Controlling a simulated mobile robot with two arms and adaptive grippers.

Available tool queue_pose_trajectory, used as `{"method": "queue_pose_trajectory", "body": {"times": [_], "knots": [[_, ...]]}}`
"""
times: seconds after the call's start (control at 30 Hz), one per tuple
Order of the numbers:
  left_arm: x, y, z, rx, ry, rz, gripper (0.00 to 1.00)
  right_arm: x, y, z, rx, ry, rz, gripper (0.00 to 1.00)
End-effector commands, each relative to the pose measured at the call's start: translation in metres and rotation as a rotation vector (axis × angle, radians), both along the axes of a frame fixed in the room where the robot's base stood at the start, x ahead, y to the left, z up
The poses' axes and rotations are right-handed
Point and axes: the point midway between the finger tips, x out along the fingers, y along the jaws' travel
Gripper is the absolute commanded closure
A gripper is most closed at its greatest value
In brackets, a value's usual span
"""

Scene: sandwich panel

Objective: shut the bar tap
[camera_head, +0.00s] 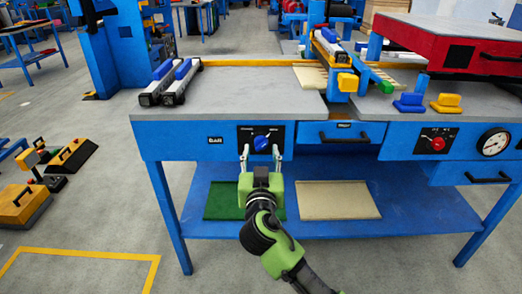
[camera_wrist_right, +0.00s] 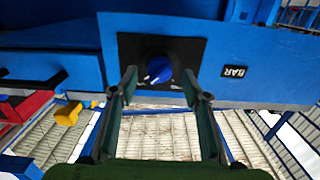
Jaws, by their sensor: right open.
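The bar tap is a round blue knob (camera_head: 262,143) on a black plate in the front of the blue bench, beside the BAR label (camera_head: 215,140). A white mark on the knob seems to point to its upper right in the head view; the plate's lettering is too small to read. My right gripper (camera_head: 261,154) is open in front of the plate, its fingers on either side of the knob. In the right wrist view the knob (camera_wrist_right: 158,68) shows between the open fingertips (camera_wrist_right: 159,77), with no clear contact. My left gripper is not in view.
A drawer with a black handle (camera_head: 343,138) is right of the knob. A red knob (camera_head: 438,143) and a round gauge (camera_head: 493,142) are further right. A lower shelf (camera_head: 410,213) holds a green mat (camera_head: 222,200) and a beige board (camera_head: 337,200).

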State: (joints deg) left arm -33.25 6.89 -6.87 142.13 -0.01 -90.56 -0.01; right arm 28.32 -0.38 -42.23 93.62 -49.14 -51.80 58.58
Motion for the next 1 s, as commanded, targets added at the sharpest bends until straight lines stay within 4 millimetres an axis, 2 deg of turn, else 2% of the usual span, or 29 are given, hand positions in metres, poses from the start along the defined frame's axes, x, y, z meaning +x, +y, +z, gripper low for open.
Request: {"method": "queue_pose_trajectory", "body": {"times": [0.1,0.2,0.53,0.57,0.6,0.7,1.0], "knots": [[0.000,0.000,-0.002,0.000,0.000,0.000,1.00,0.015,0.000,0.000,-0.002,-0.002,0.000,0.57],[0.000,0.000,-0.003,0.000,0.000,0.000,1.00,0.022,0.000,0.000,-0.001,0.000,0.000,0.57],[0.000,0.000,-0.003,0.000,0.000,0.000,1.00,0.026,0.000,0.000,0.000,0.001,0.001,0.57],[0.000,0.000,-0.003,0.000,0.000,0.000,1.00,0.025,0.000,0.000,0.000,0.001,0.001,0.62],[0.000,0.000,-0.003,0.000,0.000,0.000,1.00,0.025,0.000,0.000,0.000,0.001,0.001,0.72],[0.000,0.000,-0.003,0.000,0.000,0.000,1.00,0.025,0.000,0.000,0.000,0.001,0.001,0.95],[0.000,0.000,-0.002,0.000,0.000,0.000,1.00,0.025,0.000,0.000,-0.016,0.001,0.000,0.95]]}}
